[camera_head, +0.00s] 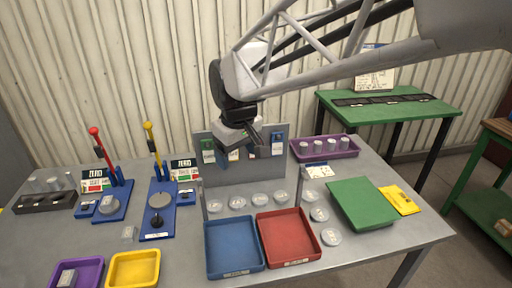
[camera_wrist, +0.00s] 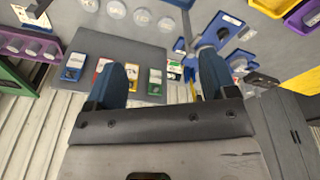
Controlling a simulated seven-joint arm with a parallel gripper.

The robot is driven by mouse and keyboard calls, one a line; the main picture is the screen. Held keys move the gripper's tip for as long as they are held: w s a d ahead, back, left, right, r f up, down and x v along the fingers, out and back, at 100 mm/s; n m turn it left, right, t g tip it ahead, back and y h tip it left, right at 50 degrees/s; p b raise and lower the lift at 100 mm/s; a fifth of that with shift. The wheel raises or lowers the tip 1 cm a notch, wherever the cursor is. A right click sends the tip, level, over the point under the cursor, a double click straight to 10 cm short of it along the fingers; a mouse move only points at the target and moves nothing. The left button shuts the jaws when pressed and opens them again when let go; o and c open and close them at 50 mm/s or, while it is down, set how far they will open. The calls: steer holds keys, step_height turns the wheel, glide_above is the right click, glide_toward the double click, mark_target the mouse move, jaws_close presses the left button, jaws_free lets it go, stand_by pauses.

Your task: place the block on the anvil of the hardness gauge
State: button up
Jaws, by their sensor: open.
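Two blue lever gauges stand at the left of the table. One has a red lever (camera_head: 98,140) and a grey disc-shaped anvil (camera_head: 108,205). The other has a yellow lever (camera_head: 153,140) and a round grey anvil (camera_head: 159,200). I cannot read which is the hardness gauge. A small grey block (camera_head: 129,233) lies on the table between them, in front. Another grey block (camera_head: 68,277) sits in the purple tray (camera_head: 92,268). My gripper (camera_head: 255,146) is open and empty, high in front of the upright grey board. Its spread fingers (camera_wrist: 165,80) show in the wrist view.
The upright board (camera_head: 215,170) carries several coloured cards. Blue (camera_head: 234,270), red (camera_head: 290,262) and yellow (camera_head: 135,268) trays line the front. Several round clear-lidded dishes stand behind and beside them. A green slab (camera_head: 360,203) lies right; a purple rack (camera_head: 325,156) stands behind.

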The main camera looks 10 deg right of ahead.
steer(key=s+d+f+m, duration=0.2)
steer(key=s+d, duration=0.3)
steer(key=s, duration=0.4)
steer(key=s+d+f+m, duration=0.2)
steer(key=s+d+m, duration=0.2)
steer(key=s, duration=0.6)
steer(key=shift+d+f+t, duration=0.15)
steer(key=shift+d+t, duration=0.25)
steer(key=shift+d, duration=0.7)
steer(key=shift+h, duration=0.3)
